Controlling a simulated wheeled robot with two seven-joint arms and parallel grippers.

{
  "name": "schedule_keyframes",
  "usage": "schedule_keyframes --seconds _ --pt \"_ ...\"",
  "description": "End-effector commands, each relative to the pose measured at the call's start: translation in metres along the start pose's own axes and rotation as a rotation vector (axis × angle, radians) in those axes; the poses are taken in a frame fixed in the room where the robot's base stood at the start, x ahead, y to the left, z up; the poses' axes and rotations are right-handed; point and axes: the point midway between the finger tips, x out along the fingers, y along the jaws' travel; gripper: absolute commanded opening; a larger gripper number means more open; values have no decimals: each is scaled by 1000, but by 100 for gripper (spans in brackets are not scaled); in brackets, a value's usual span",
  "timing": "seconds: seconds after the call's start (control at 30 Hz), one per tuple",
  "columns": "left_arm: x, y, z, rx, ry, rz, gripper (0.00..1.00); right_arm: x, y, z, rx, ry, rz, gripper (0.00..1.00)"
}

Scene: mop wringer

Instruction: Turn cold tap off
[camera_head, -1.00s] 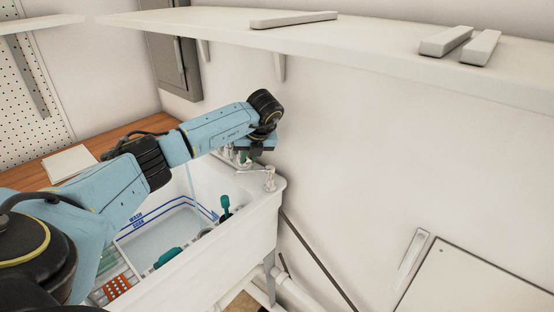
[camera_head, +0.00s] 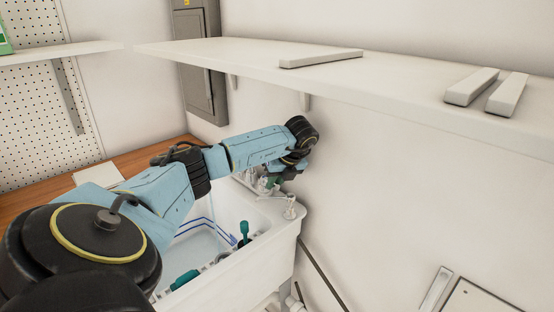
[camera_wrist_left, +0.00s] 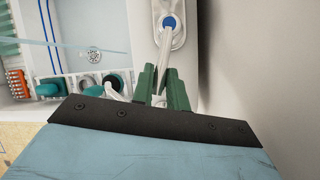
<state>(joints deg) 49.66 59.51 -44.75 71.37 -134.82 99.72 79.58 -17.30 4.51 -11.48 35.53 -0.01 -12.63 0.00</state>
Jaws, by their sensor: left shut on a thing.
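The cold tap (camera_wrist_left: 171,24), a pale fitting with a blue dot, is at the top of the left wrist view. Its lever (camera_wrist_left: 186,65) runs down from it to my left gripper (camera_wrist_left: 168,82). The green fingers are shut on the lever. In the head view my left gripper (camera_head: 268,182) is at the back rim of the sink by the wall, and my own wrist partly hides it and the tap. A pale fitting (camera_head: 290,211) stands at the near back corner of the sink. My right gripper is out of view.
The white sink (camera_head: 240,278) holds water; a thin bluish streak, like a water stream, crosses the left wrist view (camera_wrist_left: 75,46). Teal-handled items (camera_head: 245,229) stand along its near rim. A wall shelf (camera_head: 400,88) hangs above, and a wooden counter (camera_head: 30,200) lies left.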

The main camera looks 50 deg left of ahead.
Motion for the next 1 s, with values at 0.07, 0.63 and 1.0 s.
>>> schedule_keyframes --seconds 0.07,0.63,1.0 --pt "0 0 1 -1 -2 2 20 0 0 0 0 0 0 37" --pt "-14 -1 1 1 -2 -3 37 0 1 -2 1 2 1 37" --pt "-96 -1 0 1 -1 -5 37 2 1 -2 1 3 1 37"
